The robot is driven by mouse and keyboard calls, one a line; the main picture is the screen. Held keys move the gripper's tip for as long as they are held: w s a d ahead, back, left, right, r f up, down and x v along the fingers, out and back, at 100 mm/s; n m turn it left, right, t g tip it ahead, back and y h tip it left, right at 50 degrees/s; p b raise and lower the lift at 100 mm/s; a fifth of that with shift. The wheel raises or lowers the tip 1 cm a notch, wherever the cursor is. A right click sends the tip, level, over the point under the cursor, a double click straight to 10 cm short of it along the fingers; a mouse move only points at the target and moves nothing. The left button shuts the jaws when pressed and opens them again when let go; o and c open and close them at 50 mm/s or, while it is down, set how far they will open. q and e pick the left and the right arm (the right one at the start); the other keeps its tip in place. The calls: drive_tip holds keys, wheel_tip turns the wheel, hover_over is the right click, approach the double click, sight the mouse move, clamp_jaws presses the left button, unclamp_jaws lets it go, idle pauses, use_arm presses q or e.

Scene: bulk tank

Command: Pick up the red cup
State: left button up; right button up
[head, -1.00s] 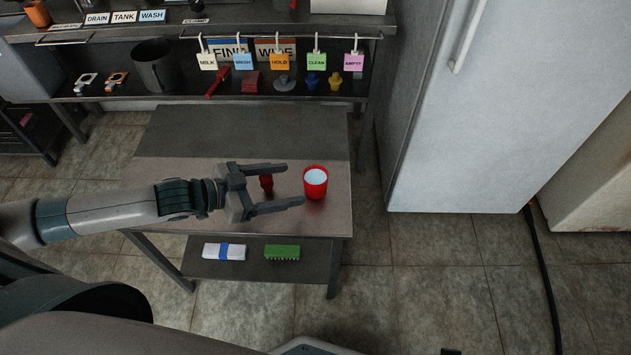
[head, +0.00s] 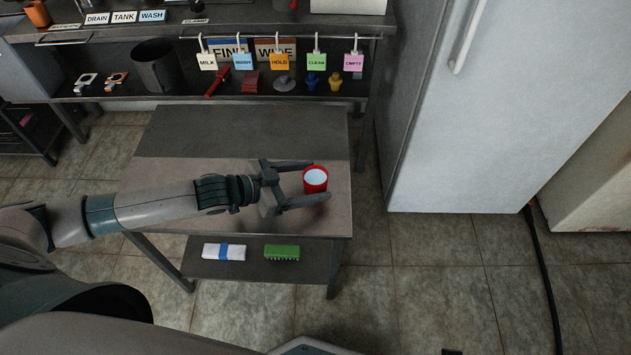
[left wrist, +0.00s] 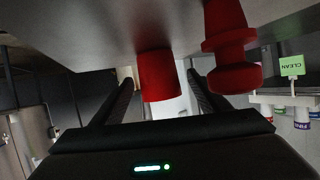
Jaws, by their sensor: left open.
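The red cup (head: 315,187), with a pale inside, stands upright on the small steel table (head: 165,168) near its right edge. My left gripper (head: 320,181) is open, with one finger on the far side of the cup and one on the near side. In the left wrist view the red cup (left wrist: 159,85) shows between the two open fingers of my left gripper (left wrist: 160,78). I cannot tell whether either finger touches it. My right gripper is not in view.
A knobbed red object (left wrist: 228,50) is close beside one finger in the left wrist view; the gripper hides it in the head view. A white fridge (head: 440,130) stands right.

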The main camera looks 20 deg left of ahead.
use_arm(q)
drive_tip(key=shift+x, duration=2.7)
drive_tip(key=c, duration=1.2)
